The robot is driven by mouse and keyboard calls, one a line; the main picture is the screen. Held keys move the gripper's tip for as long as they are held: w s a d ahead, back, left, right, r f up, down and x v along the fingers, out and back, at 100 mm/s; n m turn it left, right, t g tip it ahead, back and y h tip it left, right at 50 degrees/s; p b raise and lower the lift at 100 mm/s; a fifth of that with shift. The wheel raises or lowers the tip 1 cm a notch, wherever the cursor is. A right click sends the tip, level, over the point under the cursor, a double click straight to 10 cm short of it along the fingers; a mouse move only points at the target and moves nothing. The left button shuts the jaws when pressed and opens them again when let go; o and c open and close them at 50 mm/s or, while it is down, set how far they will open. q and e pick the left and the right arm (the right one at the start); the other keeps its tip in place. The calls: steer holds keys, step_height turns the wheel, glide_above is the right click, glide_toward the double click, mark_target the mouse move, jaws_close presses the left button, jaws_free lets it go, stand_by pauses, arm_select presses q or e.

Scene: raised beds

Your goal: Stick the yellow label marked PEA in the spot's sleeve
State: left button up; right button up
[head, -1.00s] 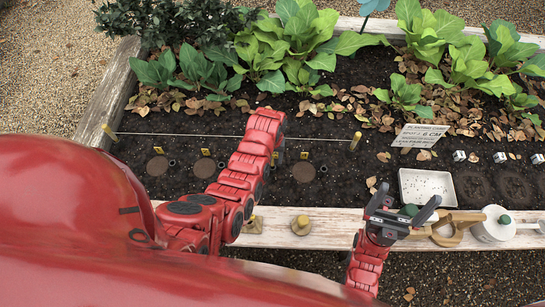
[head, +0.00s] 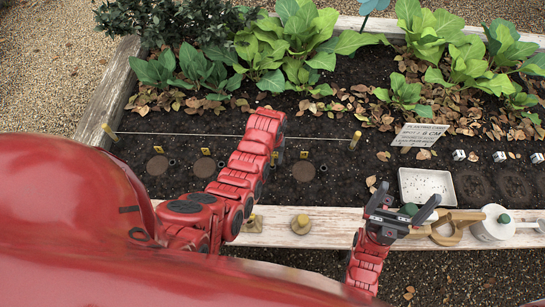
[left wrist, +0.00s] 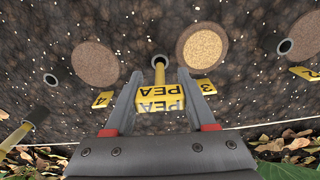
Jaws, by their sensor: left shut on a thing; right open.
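My left gripper (left wrist: 156,82) is shut on the yellow PEA label (left wrist: 160,97), whose yellow stake points away from the camera. The stake's far end overlaps a dark-holed sleeve (left wrist: 158,58) in the soil; I cannot tell whether it is inside. The sleeve lies between a brown disc (left wrist: 95,63) by the yellow 4 tag (left wrist: 103,99) and a tan disc (left wrist: 202,46) by the yellow 3 tag (left wrist: 206,87). In the head view the left arm mostly hides this gripper and label. My right gripper (head: 406,200) is open and empty above the bed's front board.
More sleeves stand in the soil, one at right in the wrist view (left wrist: 284,46). A string (head: 230,135) runs behind the spots. Leafy plants fill the back.

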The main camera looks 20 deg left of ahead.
arm_select(q)
steer(key=shift+f+b, duration=0.85)
steer(key=shift+f, duration=0.7)
stand_by(0.5)
steer(key=o, duration=1.4)
steer(key=shift+r, duration=0.1)
step_height(320, 180, up, 10)
steer(key=shift+w+r+p, duration=0.1)
steer(key=shift+r+p, duration=0.15)
steer(key=shift+p, duration=0.3)
step_height(320, 180, up, 6)
steer(key=p, duration=0.3)
steer(key=shift+f, duration=0.1)
steer(key=shift+r+p, duration=0.5)
steer(key=shift+p, duration=0.25)
